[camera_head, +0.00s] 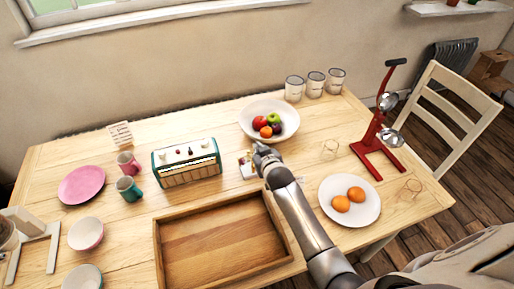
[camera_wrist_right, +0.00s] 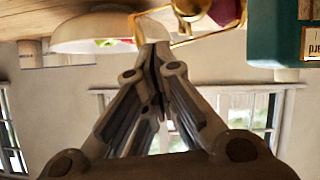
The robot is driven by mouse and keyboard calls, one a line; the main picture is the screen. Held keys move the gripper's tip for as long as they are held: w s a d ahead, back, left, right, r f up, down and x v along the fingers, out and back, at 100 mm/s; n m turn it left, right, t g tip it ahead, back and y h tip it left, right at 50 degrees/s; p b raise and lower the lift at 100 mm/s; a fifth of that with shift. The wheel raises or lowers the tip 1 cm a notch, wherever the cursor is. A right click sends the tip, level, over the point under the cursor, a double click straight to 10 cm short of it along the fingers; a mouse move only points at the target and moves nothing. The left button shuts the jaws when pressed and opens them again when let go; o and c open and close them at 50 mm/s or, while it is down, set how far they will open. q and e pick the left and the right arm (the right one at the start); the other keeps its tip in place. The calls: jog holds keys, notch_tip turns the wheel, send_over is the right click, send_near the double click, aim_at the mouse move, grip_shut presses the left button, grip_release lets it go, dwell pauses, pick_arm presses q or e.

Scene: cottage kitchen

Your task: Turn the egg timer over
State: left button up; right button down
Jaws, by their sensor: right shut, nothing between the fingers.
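A small gold-framed object with glass and dark red parts, which looks like the egg timer (camera_head: 245,165), is on the table between the radio and the fruit bowl. My right gripper (camera_head: 258,148) hides part of it in the head view. In the right wrist view the timer's gold frame and rounded parts (camera_wrist_right: 190,8) show at the top edge, cut off by the picture. My right gripper (camera_wrist_right: 152,45) is shut and empty, its fingertips close beside the timer; I cannot tell whether they touch it. My left gripper is not in view.
A green-trimmed radio (camera_head: 187,163) stands left of the timer and a white fruit bowl (camera_head: 285,108) behind it. A wooden tray (camera_head: 163,240) lies in front. A plate (camera_head: 330,212) with two oranges and a red stand (camera_head: 376,150) are on the right.

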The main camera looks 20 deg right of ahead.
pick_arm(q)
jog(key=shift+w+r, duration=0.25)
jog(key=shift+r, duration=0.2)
pick_arm(e)
jog(key=d+m+y, duration=0.1)
jog(key=d+f+m+y, duration=0.1)
jog(key=shift+d+f+m, duration=0.1)
jog(key=shift+f+m, duration=0.2)
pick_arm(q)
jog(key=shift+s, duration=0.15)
pick_arm(e)
jog(key=shift+s+f, duration=0.1)
